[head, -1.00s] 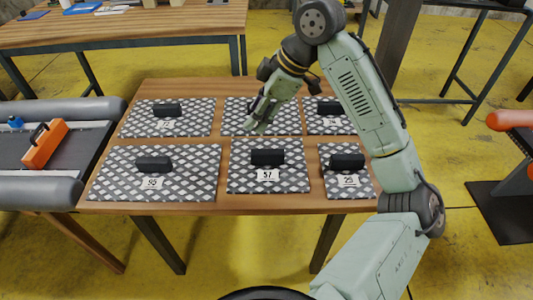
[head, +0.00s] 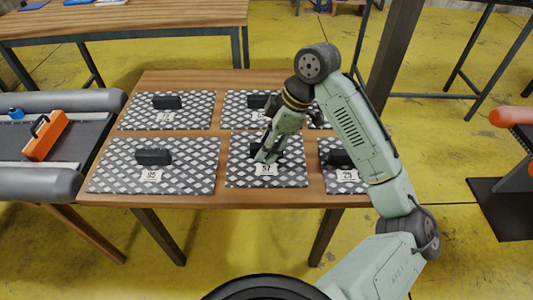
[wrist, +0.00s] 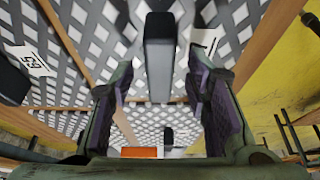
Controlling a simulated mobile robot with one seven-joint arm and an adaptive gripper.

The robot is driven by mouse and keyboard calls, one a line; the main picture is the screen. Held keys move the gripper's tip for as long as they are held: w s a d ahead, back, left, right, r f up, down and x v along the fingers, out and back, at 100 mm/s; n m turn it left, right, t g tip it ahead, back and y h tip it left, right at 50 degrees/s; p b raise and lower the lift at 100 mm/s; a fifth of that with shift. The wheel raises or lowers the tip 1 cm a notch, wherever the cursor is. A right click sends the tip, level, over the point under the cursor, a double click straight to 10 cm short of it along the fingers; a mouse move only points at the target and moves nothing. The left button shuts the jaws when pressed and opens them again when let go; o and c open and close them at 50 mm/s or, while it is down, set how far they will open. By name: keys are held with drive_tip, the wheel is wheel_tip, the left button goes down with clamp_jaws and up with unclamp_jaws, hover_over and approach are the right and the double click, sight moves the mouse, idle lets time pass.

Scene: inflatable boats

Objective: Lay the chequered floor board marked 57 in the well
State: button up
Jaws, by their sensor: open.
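The chequered floor board marked 57 (head: 296,174) lies flat in the front row of the wooden table, with a black block handle on top and a white label at its near edge. My gripper (head: 266,154) is low over this board and partly hides its handle. In the wrist view the handle (wrist: 159,50) shows between the two open fingers (wrist: 163,90), apart from both; its label is partly behind the right finger. The well seems to be the dark floor (head: 88,135) between the grey tubes of the boat at the left.
Other chequered boards with handles lie close around, including one marked 95 (head: 115,178) to the left and one marked 25 (head: 335,184) to the right. An orange handled box (head: 46,137) and a blue item (head: 16,113) are in or on the boat. Yellow floor (head: 260,230) lies in front.

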drive_tip(key=shift+a+f, duration=0.15)
drive_tip(key=shift+f, duration=0.3)
clamp_jaws()
idle(0.5)
